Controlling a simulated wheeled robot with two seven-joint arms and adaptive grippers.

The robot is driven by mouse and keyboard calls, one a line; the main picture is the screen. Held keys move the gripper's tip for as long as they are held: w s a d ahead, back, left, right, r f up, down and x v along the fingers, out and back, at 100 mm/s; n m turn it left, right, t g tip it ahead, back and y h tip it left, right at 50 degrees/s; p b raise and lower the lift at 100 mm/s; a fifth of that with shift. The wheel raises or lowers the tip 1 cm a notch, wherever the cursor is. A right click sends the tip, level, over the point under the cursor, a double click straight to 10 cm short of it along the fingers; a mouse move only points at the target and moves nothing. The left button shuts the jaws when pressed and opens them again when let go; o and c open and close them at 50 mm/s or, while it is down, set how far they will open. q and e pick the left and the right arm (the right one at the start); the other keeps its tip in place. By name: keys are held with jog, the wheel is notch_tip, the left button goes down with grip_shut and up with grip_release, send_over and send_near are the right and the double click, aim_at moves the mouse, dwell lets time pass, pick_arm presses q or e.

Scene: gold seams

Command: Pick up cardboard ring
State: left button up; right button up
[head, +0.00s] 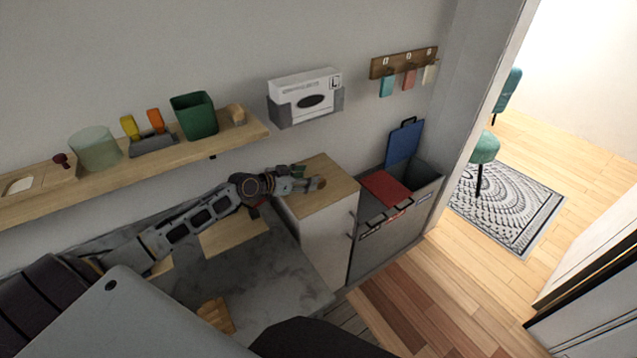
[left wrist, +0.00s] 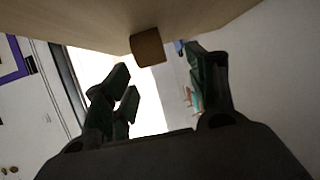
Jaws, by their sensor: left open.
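The cardboard ring (left wrist: 148,47) is a small brown cylinder on the light wooden top of a low cabinet. In the left wrist view it sits ahead of my left gripper (left wrist: 162,78), between the lines of the spread dark green fingers. The fingers are apart and nothing is held between them. In the head view my left gripper (head: 303,180) reaches in from the left, low over the cabinet top (head: 318,165). The ring (head: 321,183) shows there as a small brown patch at the fingertips, partly hidden. My right gripper is not in view.
A wooden shelf (head: 235,135) with a green cup (head: 194,115) and other items runs along the wall behind. A tissue box (head: 305,95) hangs above the cabinet. Bins with red (head: 385,189) and blue (head: 404,142) lids stand to its right. A grey marble counter (head: 285,270) lies in front.

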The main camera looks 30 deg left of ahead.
pick_arm(q)
jog(key=shift+w+d, duration=0.15)
jog(key=shift+w, duration=0.05)
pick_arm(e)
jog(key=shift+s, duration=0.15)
pick_arm(q)
jog(key=shift+w+d+f, duration=0.1)
jog(key=shift+w+f, duration=0.05)
jog(key=shift+w+d+f+p, duration=0.4)
jog(key=shift+w+d+f, duration=0.15)
jog(key=shift+w+d, duration=0.25)
jog(key=shift+x, duration=1.2)
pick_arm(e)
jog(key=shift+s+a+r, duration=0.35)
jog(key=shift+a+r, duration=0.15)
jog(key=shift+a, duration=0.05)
pick_arm(q)
jog(key=c, duration=0.8)
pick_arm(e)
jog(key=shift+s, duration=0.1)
